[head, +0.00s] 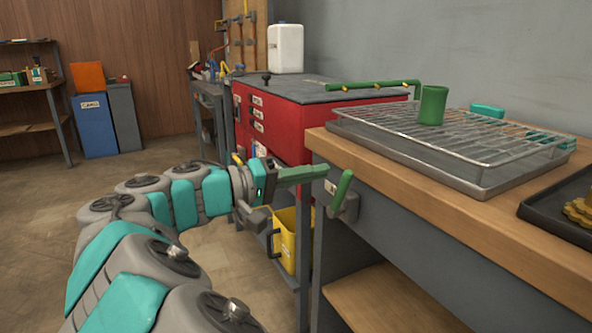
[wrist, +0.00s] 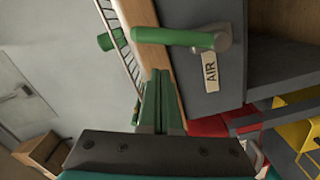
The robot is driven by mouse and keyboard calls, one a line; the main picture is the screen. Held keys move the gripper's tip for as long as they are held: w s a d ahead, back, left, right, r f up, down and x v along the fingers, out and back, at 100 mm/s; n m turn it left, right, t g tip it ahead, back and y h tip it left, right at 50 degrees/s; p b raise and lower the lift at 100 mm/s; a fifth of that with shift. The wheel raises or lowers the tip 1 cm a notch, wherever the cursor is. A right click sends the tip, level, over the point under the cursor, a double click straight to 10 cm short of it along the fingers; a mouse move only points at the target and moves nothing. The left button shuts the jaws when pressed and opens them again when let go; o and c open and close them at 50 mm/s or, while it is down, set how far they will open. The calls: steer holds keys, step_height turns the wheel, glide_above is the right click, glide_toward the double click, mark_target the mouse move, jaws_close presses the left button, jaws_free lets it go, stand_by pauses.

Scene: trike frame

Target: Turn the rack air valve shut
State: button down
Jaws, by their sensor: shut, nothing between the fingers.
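The air valve has a green lever (head: 341,190) on a grey pivot, mounted on the grey end of the workbench just under the wooden top. In the head view the lever stands nearly upright, its top leaning slightly right. In the wrist view the lever (wrist: 175,37) lies across the upper middle, its grey hub (wrist: 223,40) at its right end, with a white AIR label (wrist: 210,72) beside it. My gripper (head: 325,172) is shut and empty, its green fingers pointing at the lever's upper part. In the wrist view the fingertips (wrist: 159,73) are below the lever, seemingly apart from it.
The bench top (head: 446,215) carries a metal tray (head: 480,188) with a wire rack and a green cup (head: 432,105). A red cabinet (head: 285,118) stands behind my gripper, with a yellow bin (head: 287,240) below. Open floor lies to the left.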

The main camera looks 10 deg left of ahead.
mark_target(340, 195)
steer(key=shift+s+d+f, duration=0.45)
steer(key=shift+s+d, duration=0.3)
steer(key=shift+d, duration=0.05)
